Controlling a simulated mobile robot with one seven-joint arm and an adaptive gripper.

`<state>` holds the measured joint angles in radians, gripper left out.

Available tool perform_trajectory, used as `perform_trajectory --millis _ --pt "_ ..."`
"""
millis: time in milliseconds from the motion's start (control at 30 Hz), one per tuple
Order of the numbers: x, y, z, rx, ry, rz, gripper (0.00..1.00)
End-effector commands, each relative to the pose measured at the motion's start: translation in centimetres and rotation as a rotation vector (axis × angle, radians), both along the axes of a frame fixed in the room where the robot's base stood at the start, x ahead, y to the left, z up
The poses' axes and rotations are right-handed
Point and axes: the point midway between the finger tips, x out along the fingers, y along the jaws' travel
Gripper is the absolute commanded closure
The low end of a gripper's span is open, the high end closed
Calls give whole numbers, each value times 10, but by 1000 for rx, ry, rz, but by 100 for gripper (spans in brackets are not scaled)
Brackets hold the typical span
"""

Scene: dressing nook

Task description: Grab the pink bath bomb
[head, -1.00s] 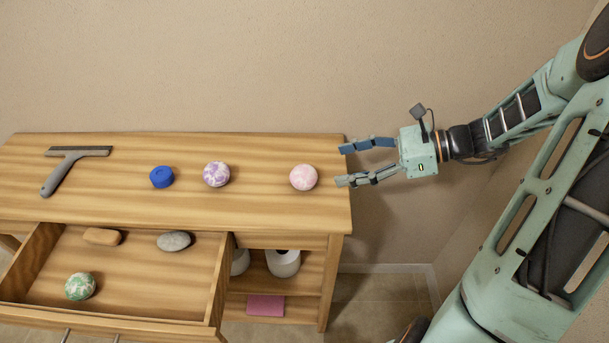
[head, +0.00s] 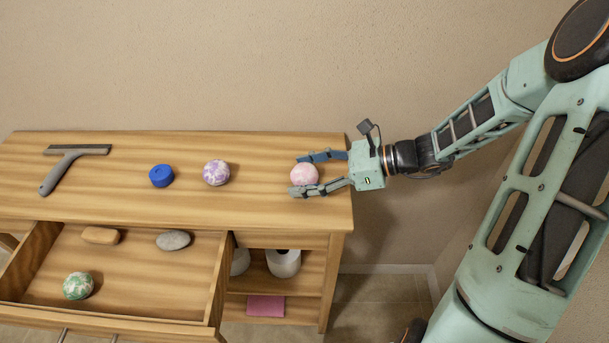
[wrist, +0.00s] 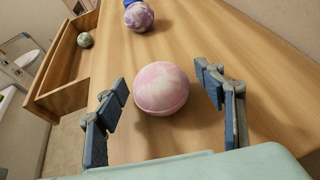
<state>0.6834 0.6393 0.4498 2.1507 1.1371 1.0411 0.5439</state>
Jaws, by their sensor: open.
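The pink bath bomb (head: 304,174) is a pink and white ball on the right part of the wooden tabletop. In the wrist view the pink bath bomb (wrist: 161,88) sits between the two fingers, with a gap on each side. My gripper (head: 297,175) reaches in from the right with its fingers on either side of the ball. It is open, and it also shows open in the wrist view (wrist: 166,92). In the head view the near finger hides the ball's lower edge.
A purple and white ball (head: 216,173), a blue round item (head: 162,176) and a squeegee (head: 65,164) lie to the left on the tabletop (head: 260,205). The open drawer (head: 140,290) holds a green and white ball (head: 78,286), a grey stone (head: 173,240) and a tan bar (head: 101,235).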

Motion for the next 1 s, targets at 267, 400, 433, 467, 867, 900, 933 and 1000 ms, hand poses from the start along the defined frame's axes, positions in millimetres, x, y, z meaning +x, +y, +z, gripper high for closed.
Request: perform_trajectory --millis 267,400,433,467,867,900,933,1000 --pt "0 0 0 0 0 -1 44" --pt "0 0 0 0 0 -1 60" --pt "0 0 0 0 0 -1 63" --pt "0 0 0 0 0 -1 66" --pt "0 0 1 0 -1 -1 85" --pt "0 0 1 0 -1 -1 85" --pt "0 0 2 0 -1 -1 85" --pt "0 0 5 0 -2 0 85"
